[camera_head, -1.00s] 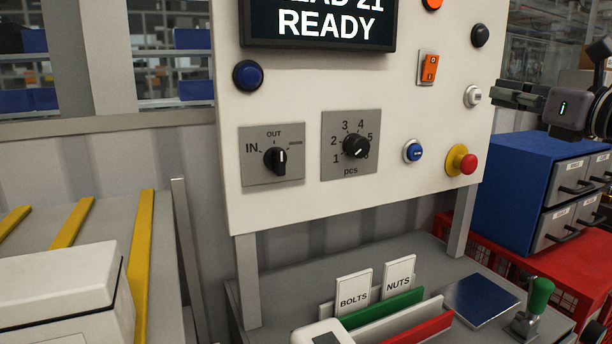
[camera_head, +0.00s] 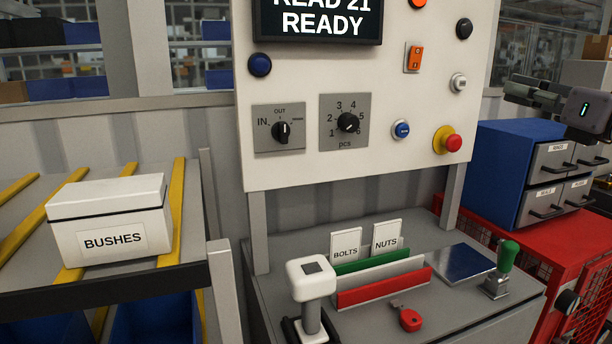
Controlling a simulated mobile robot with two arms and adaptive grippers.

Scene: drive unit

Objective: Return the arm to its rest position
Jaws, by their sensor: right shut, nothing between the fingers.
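My right gripper (camera_head: 530,96) is at the upper right of the head view, held in the air and pointing left. It is shut and holds nothing. It appears in front of the background above the blue drawer cabinet (camera_head: 502,172), to the right of the white control panel (camera_head: 365,170), and touches neither. Part of my right arm runs out of the picture at the right edge. My left gripper is not in the picture.
A grey bench (camera_head: 440,308) below the panel bears card holders, a red key-like item (camera_head: 408,316), a green-handled lever (camera_head: 507,256) and a white-headed scanner-like device (camera_head: 311,281). A white BUSHES box (camera_head: 112,240) sits on the left rack. The red cabinet (camera_head: 550,250) stands right.

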